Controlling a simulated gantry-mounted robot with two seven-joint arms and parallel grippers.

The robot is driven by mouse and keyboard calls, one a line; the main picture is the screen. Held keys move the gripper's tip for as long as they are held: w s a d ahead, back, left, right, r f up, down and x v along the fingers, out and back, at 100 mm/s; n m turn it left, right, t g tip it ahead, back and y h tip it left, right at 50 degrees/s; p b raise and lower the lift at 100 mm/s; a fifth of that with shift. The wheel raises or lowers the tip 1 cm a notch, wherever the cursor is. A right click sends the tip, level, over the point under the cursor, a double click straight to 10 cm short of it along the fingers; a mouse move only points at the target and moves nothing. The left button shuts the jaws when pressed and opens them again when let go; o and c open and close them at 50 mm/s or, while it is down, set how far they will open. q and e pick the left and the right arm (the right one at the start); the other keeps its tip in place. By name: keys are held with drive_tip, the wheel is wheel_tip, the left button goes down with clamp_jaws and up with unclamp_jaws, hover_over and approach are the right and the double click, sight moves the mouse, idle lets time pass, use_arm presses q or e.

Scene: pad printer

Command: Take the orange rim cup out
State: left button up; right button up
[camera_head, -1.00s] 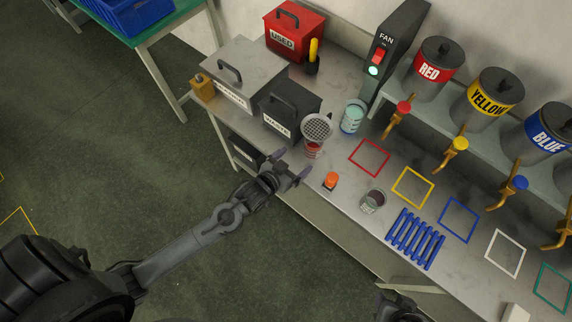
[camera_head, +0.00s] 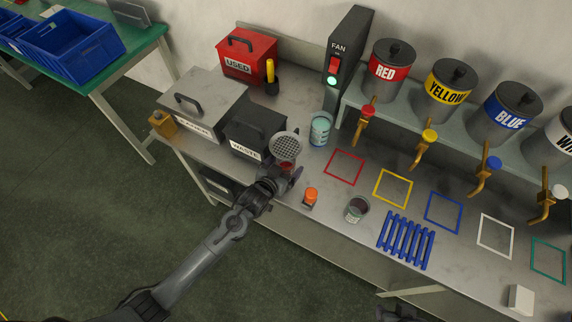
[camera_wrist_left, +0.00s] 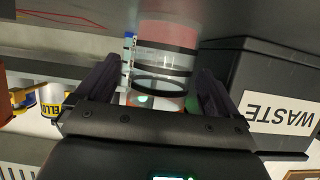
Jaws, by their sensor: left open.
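A cup with red contents (camera_head: 287,165) stands near the bench's front edge, partly hidden below a round mesh strainer (camera_head: 286,145). In the left wrist view, a clear cup with a pinkish-red part and dark bands (camera_wrist_left: 163,62) is between my fingers. I cannot make out an orange rim on it. My left gripper (camera_head: 285,173) is at this cup, open, with one finger on each side; it also shows in the left wrist view (camera_wrist_left: 158,80). My right gripper (camera_head: 400,313) shows only as a dark piece at the bottom edge.
The waste box (camera_head: 253,134) stands just left of the cup. A teal-filled cup (camera_head: 320,129) is behind it. Paint tanks with taps line the back shelf.

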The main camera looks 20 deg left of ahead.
use_arm(q)
drive_tip(key=shift+w+d+f, duration=0.1)
drive_tip(key=shift+w+f, duration=0.1)
drive_tip(key=shift+w, duration=0.35)
drive_tip(key=shift+c, duration=0.2)
drive_tip(key=c, duration=1)
drive_tip(key=shift+r+p, duration=0.85)
drive_tip(key=shift+p, duration=0.1)
drive_tip(key=shift+s, duration=0.1)
